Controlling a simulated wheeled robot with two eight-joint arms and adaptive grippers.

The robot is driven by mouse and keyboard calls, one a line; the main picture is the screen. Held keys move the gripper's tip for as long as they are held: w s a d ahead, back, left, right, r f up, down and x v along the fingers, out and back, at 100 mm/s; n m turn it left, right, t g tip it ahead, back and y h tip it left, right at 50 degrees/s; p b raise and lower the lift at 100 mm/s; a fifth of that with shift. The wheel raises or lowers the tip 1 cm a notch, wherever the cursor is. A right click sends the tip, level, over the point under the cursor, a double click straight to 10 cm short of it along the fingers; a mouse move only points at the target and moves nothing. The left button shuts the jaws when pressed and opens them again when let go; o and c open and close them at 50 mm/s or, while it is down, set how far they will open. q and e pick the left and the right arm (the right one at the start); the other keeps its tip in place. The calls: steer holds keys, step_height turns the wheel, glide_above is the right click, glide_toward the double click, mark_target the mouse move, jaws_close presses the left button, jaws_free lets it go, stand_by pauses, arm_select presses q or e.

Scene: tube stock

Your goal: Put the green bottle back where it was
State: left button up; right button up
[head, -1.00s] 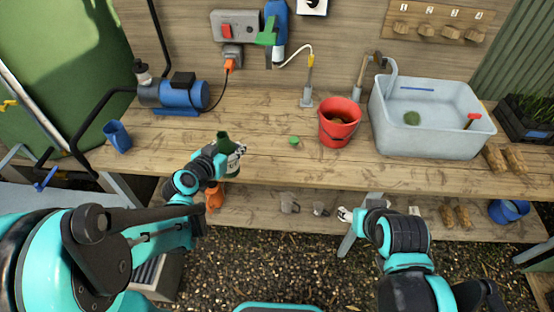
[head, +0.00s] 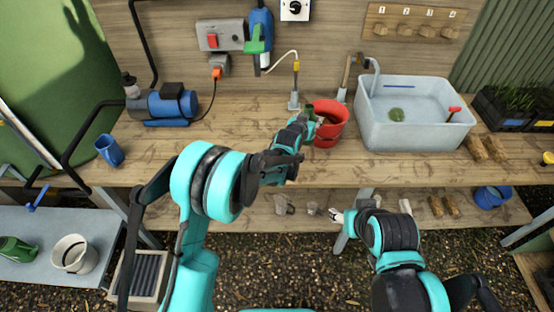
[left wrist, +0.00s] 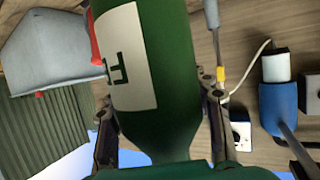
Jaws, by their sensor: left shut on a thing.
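The green bottle (left wrist: 175,60) with a white label fills the middle of the left wrist view, with my left gripper (left wrist: 160,88) shut around it. In the head view only a small part of the bottle (head: 309,110) shows, at the left edge of the red bucket (head: 333,122). My left gripper (head: 312,127) is in front of the bucket there. I cannot tell whether the bottle is beside, over or touching the bucket. My right gripper (head: 336,216) is low at the bench's front edge, and its finger opening is too small to judge.
A grey sink tub (head: 415,125) stands right of the bucket, with a tap behind. A blue pump (head: 170,103) and a blue cup (head: 109,150) are at the left. Bare bench top (head: 235,125) lies between the pump and my left arm. Cups stand on the lower shelf.

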arm_select(q)
steer(key=shift+s+a+f+b, duration=0.2)
steer(key=shift+a+f+b, duration=2.3)
steer(key=shift+a+f, duration=3)
steer(key=shift+d, duration=0.1)
steer(key=shift+f, duration=0.15)
steer(key=o, duration=1.6)
